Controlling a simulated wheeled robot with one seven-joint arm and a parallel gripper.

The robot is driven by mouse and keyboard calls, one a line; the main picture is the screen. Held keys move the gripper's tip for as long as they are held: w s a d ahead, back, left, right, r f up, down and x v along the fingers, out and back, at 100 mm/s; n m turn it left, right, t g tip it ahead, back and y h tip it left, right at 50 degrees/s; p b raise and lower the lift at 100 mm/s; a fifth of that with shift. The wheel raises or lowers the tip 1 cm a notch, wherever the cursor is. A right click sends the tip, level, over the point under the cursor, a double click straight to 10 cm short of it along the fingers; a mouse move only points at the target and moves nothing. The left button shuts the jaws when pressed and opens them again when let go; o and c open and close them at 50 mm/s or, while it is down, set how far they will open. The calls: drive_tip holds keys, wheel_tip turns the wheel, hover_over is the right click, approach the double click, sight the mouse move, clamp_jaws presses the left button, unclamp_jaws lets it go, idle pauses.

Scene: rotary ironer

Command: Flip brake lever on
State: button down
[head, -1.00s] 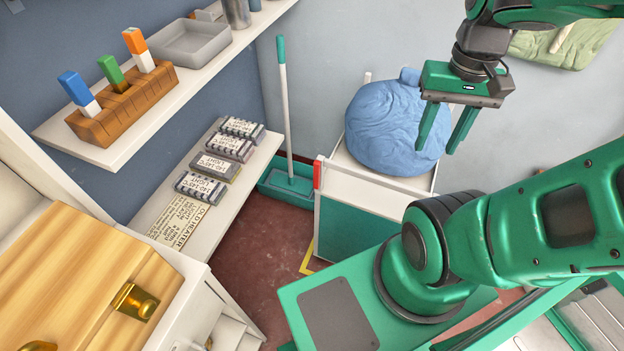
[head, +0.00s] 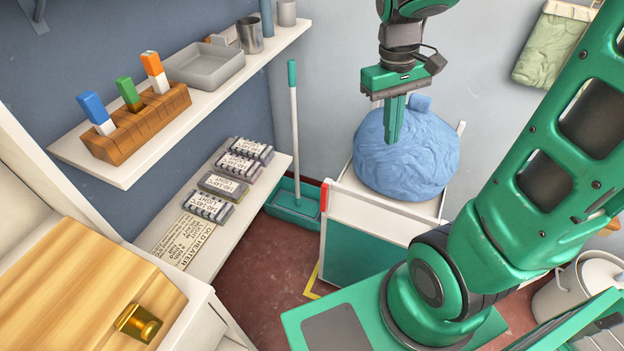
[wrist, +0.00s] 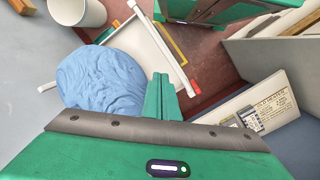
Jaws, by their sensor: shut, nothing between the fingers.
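My gripper (head: 392,140) points down with its two green fingers together and nothing between them. In the head view it overlaps the blue bundle (head: 425,165); I cannot tell the gap between them. The shut fingers also show in the wrist view (wrist: 160,77), to the right of the bundle (wrist: 100,80). A red piece (head: 323,196) sits at the left corner of a white cart with a green side panel (head: 355,254), and shows small in the wrist view (wrist: 194,87). I cannot tell whether this red piece is the brake lever; no other lever is clear.
A green-handled mop (head: 294,130) stands in a green tray (head: 295,207) left of the cart. A low shelf with several labelled blocks (head: 222,186) and an upper shelf (head: 120,170) line the left wall. Dark red floor (head: 262,275) is clear in between.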

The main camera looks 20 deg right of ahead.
drive_tip(key=w+a+f+n, duration=0.4)
drive_tip(key=w+a, duration=0.3)
drive_tip(key=a, duration=0.2)
drive_tip(key=w+a+f+n, duration=0.4)
drive_tip(key=w+a+f, duration=0.2)
drive_tip(key=a, duration=0.3)
drive_tip(key=shift+w+a+n+g+h, duration=0.3)
drive_tip(key=shift+w+g+h, duration=0.1)
drive_tip(key=shift+w, duration=0.05)
hover_over(324, 198)
drive_tip(key=w+a, duration=0.2)
drive_tip(key=w, duration=0.1)
drive_tip(key=w+a+x, duration=0.1)
drive_tip(key=x, duration=0.8)
drive_tip(key=shift+w+a+f, duration=0.2)
drive_tip(key=shift+w+f, duration=0.05)
drive_tip(key=shift+f, duration=0.15)
